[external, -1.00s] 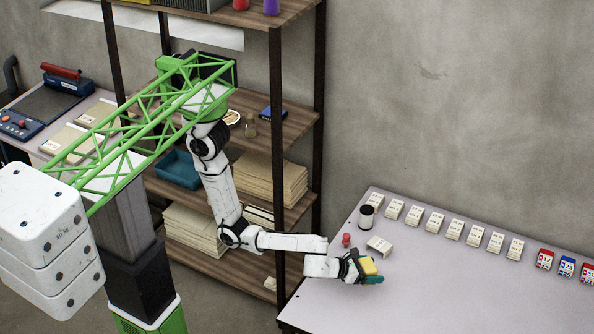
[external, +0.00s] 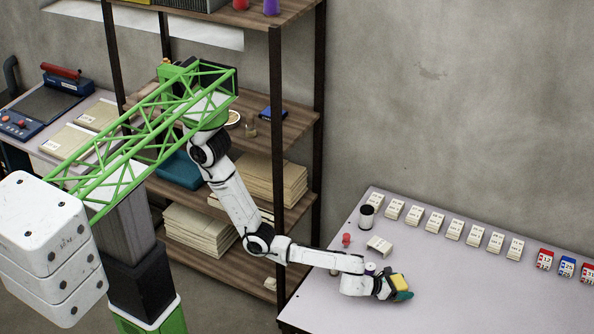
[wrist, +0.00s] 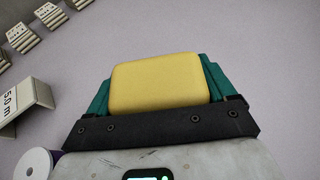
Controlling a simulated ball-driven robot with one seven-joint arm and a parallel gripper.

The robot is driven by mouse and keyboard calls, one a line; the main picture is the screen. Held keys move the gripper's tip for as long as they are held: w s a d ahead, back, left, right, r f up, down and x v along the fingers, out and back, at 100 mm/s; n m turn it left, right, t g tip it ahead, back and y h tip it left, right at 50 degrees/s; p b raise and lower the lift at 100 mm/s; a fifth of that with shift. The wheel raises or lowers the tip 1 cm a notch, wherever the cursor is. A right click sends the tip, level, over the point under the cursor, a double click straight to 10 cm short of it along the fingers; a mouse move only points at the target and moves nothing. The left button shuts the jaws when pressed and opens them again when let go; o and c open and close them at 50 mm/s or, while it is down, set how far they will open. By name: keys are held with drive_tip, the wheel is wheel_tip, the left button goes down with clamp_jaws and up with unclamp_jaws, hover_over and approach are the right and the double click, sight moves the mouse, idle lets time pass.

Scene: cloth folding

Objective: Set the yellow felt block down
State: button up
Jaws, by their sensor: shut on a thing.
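The yellow felt block (wrist: 160,84) is a rounded yellow pad held between the teal fingers of my gripper (wrist: 155,90) in the wrist view. In the external view the yellow block (external: 399,281) shows at the end of my arm, with my gripper (external: 398,290) shut on it. Both are over the front left part of the pale table (external: 480,300). I cannot tell whether the block touches the tabletop; its underside is hidden.
A white sign block (external: 380,245), a small red object (external: 346,240) and a dark-and-white cylinder (external: 366,217) stand behind my gripper. A white spool (wrist: 35,163) is close beside it. Several labelled white blocks (external: 454,229) line the back edge. The table right of my gripper is clear.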

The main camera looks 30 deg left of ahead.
drive_tip(key=shift+f, duration=0.45)
drive_tip(key=shift+f, duration=0.1)
drive_tip(key=o, duration=0.9)
drive_tip(key=p+v, duration=0.2)
drive_tip(key=v, duration=1)
